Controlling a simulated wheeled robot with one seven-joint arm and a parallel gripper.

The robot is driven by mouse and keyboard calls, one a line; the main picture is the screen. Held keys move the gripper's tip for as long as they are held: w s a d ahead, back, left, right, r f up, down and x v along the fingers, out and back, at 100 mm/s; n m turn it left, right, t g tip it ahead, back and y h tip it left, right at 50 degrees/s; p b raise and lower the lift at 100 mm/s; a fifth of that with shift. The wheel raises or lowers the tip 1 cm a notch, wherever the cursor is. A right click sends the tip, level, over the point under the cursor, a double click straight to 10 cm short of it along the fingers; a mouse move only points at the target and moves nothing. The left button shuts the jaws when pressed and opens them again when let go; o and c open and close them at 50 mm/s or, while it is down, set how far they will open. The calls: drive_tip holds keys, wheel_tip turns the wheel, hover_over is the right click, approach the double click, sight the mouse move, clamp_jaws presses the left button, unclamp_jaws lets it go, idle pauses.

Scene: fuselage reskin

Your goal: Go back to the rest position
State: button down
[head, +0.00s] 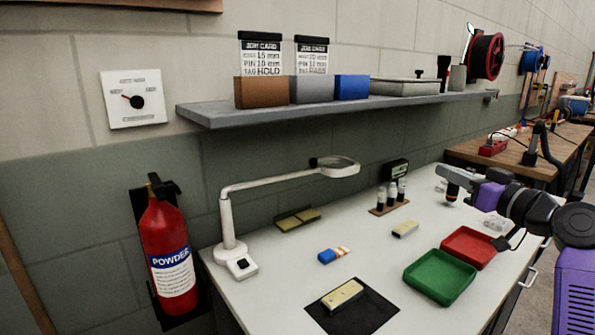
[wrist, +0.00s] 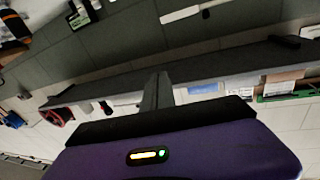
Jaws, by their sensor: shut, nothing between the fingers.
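My gripper (head: 451,191) is at the right of the head view, held above the far right part of the white bench (head: 290,280). In the wrist view, my gripper's fingers (wrist: 158,90) stand together at the middle, shut with nothing seen between them. The wrist view looks toward the wall and shelf, tilted and upside down. The gripper appears apart from the things on the bench.
A green tray (head: 440,277) and a red tray (head: 468,247) lie near my arm. A black mat (head: 375,313) bears a pale block (head: 342,295). A magnifier lamp (head: 232,220), small bottles (head: 391,193) and a wall shelf (head: 225,112) stand farther back. A fire extinguisher (head: 168,250) hangs left.

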drive_tip(key=s+f+m+t+h, duration=0.1)
drive_tip(key=s+f+m+h, duration=0.1)
drive_tip(key=s+f, duration=0.3)
drive_tip(key=s+d+f+m+h, duration=0.1)
drive_tip(key=s+f+m+h, duration=0.2)
drive_tip(key=s+f+h, duration=0.2)
drive_tip(key=s+f+m+t+h, duration=0.1)
drive_tip(key=s+f+m+h, duration=0.1)
drive_tip(key=s+f, duration=0.4)
drive_tip(key=shift+s+d+f+m+t+h, duration=0.2)
drive_tip(key=shift+f+h, duration=0.15)
drive_tip(key=shift+f, duration=0.5)
drive_tip(key=shift+s+d+f+m+t+h, duration=0.1)
drive_tip(key=shift+s+d+f+m+h, duration=0.2)
drive_tip(key=shift+f, duration=0.55)
drive_tip(key=s+a+f+n+g+y, duration=0.1)
drive_tip(key=s+a+f, duration=0.3)
drive_tip(key=s, duration=1)
drive_tip(key=s+a+f+n+g+y, duration=0.1)
drive_tip(key=s+a+f+n+g, duration=0.15)
drive_tip(key=s+a, duration=0.7)
drive_tip(key=s+a+f+n+g+y, duration=0.1)
drive_tip(key=s+f, duration=0.3)
drive_tip(key=s, duration=1.3)
wheel_tip(320, 180, up, 13)
drive_tip(key=p, duration=1.3)
drive_tip(key=shift+s+r, duration=0.2)
drive_tip(key=shift+s, duration=0.1)
drive_tip(key=shift+a, duration=0.1)
